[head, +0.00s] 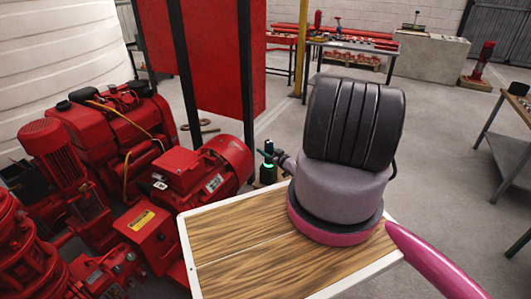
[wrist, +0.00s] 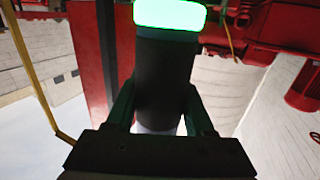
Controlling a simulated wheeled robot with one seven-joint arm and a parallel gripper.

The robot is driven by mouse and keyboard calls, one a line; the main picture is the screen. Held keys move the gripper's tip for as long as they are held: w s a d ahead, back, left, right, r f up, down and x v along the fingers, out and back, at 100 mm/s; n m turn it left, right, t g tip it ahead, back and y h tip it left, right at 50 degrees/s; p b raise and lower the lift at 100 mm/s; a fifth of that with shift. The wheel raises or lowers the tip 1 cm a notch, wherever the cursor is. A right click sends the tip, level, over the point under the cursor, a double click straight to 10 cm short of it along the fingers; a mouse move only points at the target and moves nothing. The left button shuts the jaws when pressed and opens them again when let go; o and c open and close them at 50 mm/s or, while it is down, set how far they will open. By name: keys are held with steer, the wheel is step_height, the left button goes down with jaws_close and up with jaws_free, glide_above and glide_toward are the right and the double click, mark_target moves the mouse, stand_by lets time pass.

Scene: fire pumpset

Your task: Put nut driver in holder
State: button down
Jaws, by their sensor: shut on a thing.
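My gripper (wrist: 158,112) is shut on a dark cylinder with a bright green lit end, which I take to be the nut driver (wrist: 165,75). In the wrist view its green end is at the top, and a pale part shows between the fingers. In the head view the driver (head: 268,166) is small, left of my arm, just past the far edge of my wooden base top. My gripper (head: 279,157) is partly hidden there by the arm. I cannot make out a holder in either view.
A red pump and motor set (head: 195,175) stands close on the left. A red panel (head: 215,55) on dark posts stands behind it. A long workbench (head: 350,45) with red parts is at the back. Another bench (head: 505,150) is at the right. Floor between is clear.

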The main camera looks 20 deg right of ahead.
steer(key=shift+f, duration=0.4)
steer(key=shift+c, duration=1.4)
jaws_free()
steer(key=shift+f, duration=0.1)
steer(key=v, duration=1.2)
